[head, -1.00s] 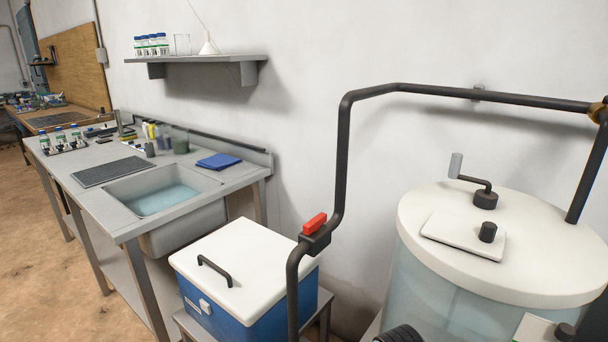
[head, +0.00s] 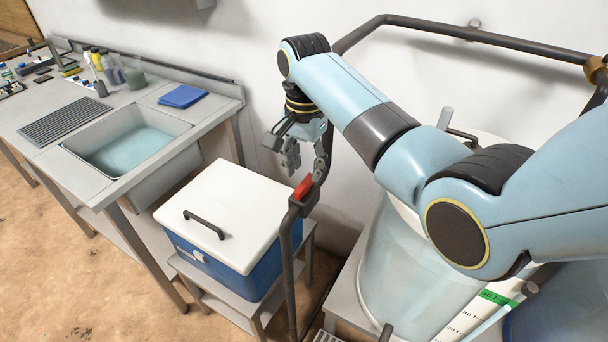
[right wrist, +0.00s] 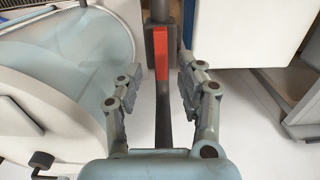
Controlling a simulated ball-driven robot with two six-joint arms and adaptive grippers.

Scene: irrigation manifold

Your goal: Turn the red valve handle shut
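The red valve handle (head: 303,187) sits on a black valve body on the dark pipe (head: 290,245), beside the blue and white cooler. In the right wrist view the red handle (right wrist: 163,60) lies in line with the pipe, in the gap between my fingers but beyond their tips. My right gripper (head: 305,165) is open just above the handle, with its fingers pointing down. In the right wrist view the right gripper (right wrist: 170,75) shows both fingers spread and nothing between them touching. My left gripper is not in view.
The cooler (head: 228,190) with a white lid stands on a low stand left of the pipe. A large translucent tank (head: 400,270) stands right of it, partly behind my right arm. A sink bench (head: 60,150) is further left.

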